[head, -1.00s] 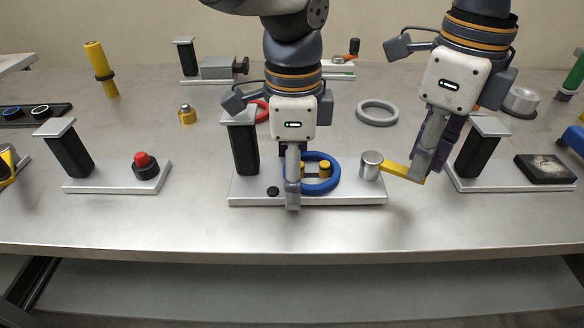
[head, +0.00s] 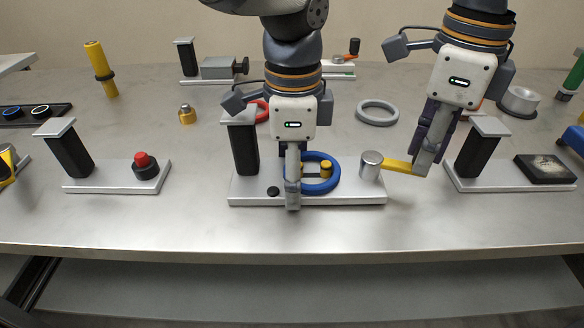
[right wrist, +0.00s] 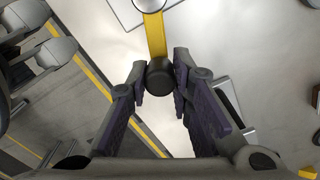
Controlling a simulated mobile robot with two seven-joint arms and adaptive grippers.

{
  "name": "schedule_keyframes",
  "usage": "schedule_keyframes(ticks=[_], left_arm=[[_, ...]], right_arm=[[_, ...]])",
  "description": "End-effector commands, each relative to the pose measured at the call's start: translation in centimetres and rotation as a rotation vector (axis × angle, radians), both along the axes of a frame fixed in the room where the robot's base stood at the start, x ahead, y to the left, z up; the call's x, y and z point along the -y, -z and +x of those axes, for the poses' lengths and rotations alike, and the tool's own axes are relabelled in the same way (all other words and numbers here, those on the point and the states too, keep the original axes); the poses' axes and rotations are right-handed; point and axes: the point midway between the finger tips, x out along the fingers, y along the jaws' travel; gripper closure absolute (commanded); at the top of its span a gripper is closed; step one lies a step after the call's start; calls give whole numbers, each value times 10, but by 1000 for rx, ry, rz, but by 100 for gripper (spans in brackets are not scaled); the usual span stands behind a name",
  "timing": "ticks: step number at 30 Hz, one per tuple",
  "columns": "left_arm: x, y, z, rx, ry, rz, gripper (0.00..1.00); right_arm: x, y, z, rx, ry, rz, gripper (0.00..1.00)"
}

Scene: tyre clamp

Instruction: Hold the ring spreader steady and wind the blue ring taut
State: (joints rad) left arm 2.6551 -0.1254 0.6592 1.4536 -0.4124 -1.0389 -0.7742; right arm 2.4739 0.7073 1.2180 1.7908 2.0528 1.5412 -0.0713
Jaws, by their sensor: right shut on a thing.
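The ring spreader's pale base plate (head: 350,200) lies near the table's front edge, with a black post at its left. The blue ring (head: 333,184) lies around two yellow pegs (head: 326,170); the left one is partly hidden. A grey drum (head: 371,160) with a yellow crank arm (head: 397,165) stands at the plate's right end. My right gripper (head: 424,165) is shut on the crank's dark knob (right wrist: 160,77), between its fingers in the right wrist view. My left gripper (head: 293,198) points down over the ring's left side; its fingers overlap, so its grip is hidden.
A plate with a red button (head: 142,162) stands to the left. Another plate with a black pad (head: 546,169) stands close to the right of my right gripper. A grey ring (head: 377,113) lies behind. The table's front strip is clear.

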Motion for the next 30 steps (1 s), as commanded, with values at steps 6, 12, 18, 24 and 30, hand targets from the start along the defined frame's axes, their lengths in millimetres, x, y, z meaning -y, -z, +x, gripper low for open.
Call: schedule_keyframes(ticks=[6, 12, 18, 24, 30], left_arm=[[-3, 2, 0, -2, -2, 8, 70], [-3, 1, 0, -2, -1, 8, 70], [-3, 1, 0, -2, -1, 8, 70], [-3, 1, 0, -2, -1, 8, 70], [-1, 0, 0, -1, -1, 3, 70]], right_arm=[[2, 0, 2, 0, -22, -5, 100], [4, 0, 7, 0, -101, -5, 100], [4, 0, 7, 0, -105, -7, 100], [5, 0, 12, 1, -180, -6, 68], [4, 0, 12, 0, -180, -3, 59]])
